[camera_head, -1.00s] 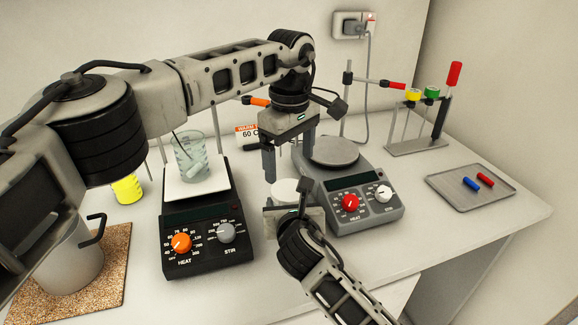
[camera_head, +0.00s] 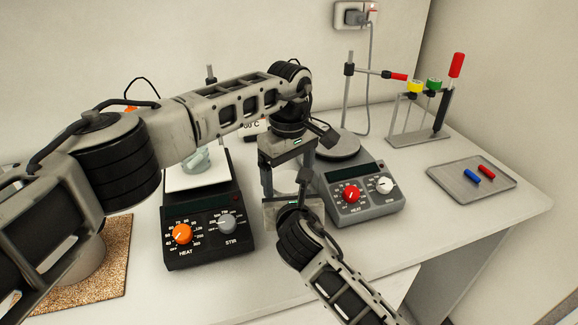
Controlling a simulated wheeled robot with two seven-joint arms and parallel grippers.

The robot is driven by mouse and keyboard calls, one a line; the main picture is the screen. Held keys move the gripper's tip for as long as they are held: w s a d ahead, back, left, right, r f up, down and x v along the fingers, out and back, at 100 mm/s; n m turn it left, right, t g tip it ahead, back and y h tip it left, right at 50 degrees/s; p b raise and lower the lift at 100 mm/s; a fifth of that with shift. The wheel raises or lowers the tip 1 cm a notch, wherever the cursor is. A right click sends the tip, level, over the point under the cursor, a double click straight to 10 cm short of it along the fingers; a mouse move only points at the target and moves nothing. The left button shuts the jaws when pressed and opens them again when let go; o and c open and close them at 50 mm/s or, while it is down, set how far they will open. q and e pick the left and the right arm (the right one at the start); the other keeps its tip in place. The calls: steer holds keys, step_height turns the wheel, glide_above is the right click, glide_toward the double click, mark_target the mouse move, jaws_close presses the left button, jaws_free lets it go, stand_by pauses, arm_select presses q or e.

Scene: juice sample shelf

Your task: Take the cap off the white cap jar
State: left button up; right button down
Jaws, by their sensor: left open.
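The white cap (camera_head: 285,183) of the jar shows between the fingers of my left gripper (camera_head: 286,192), at the middle of the view. The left gripper is open and points straight down from above, one finger on each side of the cap. I cannot tell whether the fingers touch it. My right gripper (camera_head: 292,214) is at the jar's level, just below the cap, with its arm coming from the lower right. Its fingers and the jar's body are mostly hidden, so its grip cannot be made out.
A grey hotplate (camera_head: 365,205) stands close on the right. A metal tray (camera_head: 445,190) with blue and red pieces and a rack (camera_head: 420,140) are further right. The front right tabletop is clear.

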arm_select(q)
steer(key=c, duration=1)
steer(key=shift+n, duration=1.8)
steer(key=shift+c, duration=0.3)
arm_select(e)
steer(key=shift+a+r, duration=0.1)
arm_select(q)
steer(key=o, duration=1.1)
steer(key=shift+s, duration=0.15)
arm_select(e)
steer(key=shift+w+d, duration=0.15)
steer(key=shift+d, duration=0.15)
arm_select(q)
steer(key=shift+r, duration=0.1)
